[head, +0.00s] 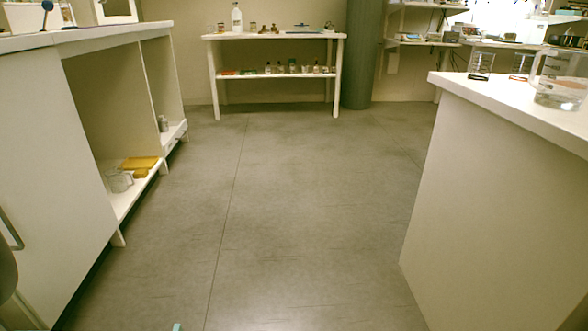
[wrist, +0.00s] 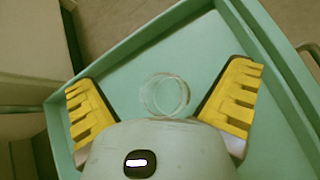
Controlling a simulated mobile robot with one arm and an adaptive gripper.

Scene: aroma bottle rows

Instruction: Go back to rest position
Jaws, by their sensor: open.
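My gripper (wrist: 163,98) shows in the wrist view with its two yellow ridged fingers spread wide apart and nothing between them. Below it is a teal tray (wrist: 205,42) with raised walls. A clear round glass object (wrist: 165,77), seen as a ring, sits on the tray floor between the fingers' lines of view; I cannot tell whether the fingers are at its height. The head view does not show my gripper. A small teal corner (head: 177,327) shows at its bottom edge.
Grey floor (head: 290,200) lies open ahead. A white counter with open shelves (head: 75,130) stands left, a white bench (head: 490,190) with a glass jug (head: 562,80) right. A rear shelf table (head: 275,37) holds several bottles, beside a grey column (head: 359,55).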

